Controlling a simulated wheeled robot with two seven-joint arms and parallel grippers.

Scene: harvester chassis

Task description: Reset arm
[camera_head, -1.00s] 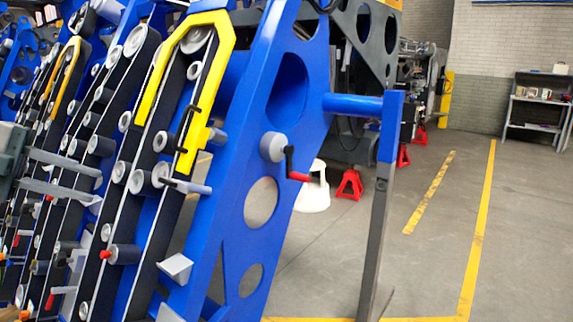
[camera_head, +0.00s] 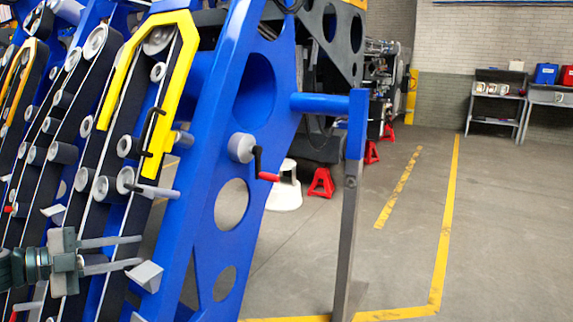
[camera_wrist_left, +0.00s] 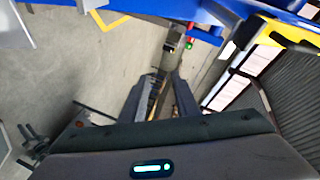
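My left gripper (camera_head: 138,251) comes in from the left edge of the head view, low in front of the harvester chassis. Its two grey fingers point right and stand apart with nothing between them. In the left wrist view the fingers (camera_wrist_left: 160,84) also show apart, above the dark gripper body. The harvester chassis (camera_head: 212,150) is a tall, leaning blue frame with black belts, grey rollers and a yellow guard (camera_head: 180,80). The gripper overlaps the belts in the picture; I cannot tell how close it is. My right arm and gripper are not in view.
A red-handled crank (camera_head: 262,165) sticks out of the blue frame, and a grey post (camera_head: 346,240) stands right of it. Red jack stands (camera_head: 320,184) and a white stool (camera_head: 284,192) are behind. Open floor with yellow lines (camera_head: 445,220) lies right; shelves (camera_head: 495,100) stand at the back.

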